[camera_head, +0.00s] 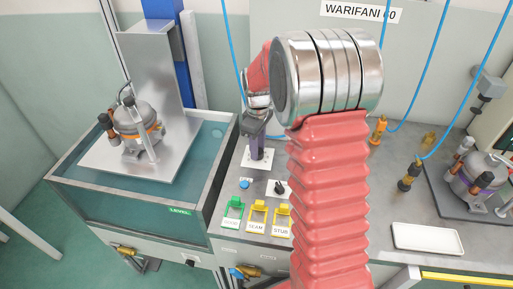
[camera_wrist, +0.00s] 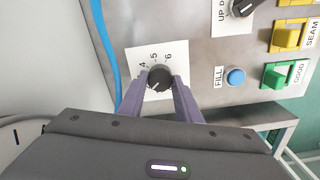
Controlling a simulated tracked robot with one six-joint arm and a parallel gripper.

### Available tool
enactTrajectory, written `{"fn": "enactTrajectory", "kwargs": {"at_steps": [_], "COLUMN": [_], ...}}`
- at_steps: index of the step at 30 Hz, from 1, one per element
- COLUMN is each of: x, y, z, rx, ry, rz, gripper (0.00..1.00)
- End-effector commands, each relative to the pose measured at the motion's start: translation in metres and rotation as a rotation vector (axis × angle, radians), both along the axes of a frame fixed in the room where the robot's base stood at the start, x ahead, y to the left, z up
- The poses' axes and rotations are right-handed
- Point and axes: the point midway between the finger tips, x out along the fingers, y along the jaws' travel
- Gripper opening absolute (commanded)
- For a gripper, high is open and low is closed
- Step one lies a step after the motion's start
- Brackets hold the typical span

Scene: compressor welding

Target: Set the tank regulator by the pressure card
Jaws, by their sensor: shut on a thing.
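In the wrist view, the regulator knob (camera_wrist: 159,78) is black with a pale pointer mark, on a white dial plate (camera_wrist: 140,58) with the figures 4, 5 and 6 showing. My gripper (camera_wrist: 160,82) is shut on the knob, one purple-grey finger on each side. The lower part of the dial is hidden by my gripper, and I cannot tell the exact pointer reading. In the head view, my gripper (camera_head: 256,150) reaches down to the white dial plate (camera_head: 257,160) on the bench panel; the knob is hidden there. I cannot make out a pressure card.
Beside the dial are a blue FILL button (camera_head: 244,184), a black selector (camera_head: 280,188) and green GOOD (camera_head: 233,207), yellow SEAM and STUB switches. A water tank (camera_head: 75,205) with a compressor (camera_head: 135,125) stands left. A white tray (camera_head: 427,238) and another compressor (camera_head: 480,178) are right.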

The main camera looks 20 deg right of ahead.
Motion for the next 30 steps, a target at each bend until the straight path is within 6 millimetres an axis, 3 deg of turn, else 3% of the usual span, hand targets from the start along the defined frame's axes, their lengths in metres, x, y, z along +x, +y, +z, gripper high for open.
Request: {"fn": "enactTrajectory", "kwargs": {"at_steps": [14, 30], "x": [0.0020, 0.0021], "y": [-0.0005, -0.0018], "z": [0.0009, 0.0011], "rx": [-0.002, -0.004], "ry": [-0.005, -0.007], "rz": [-0.077, -0.497], "gripper": [0.08, 0.08]}}
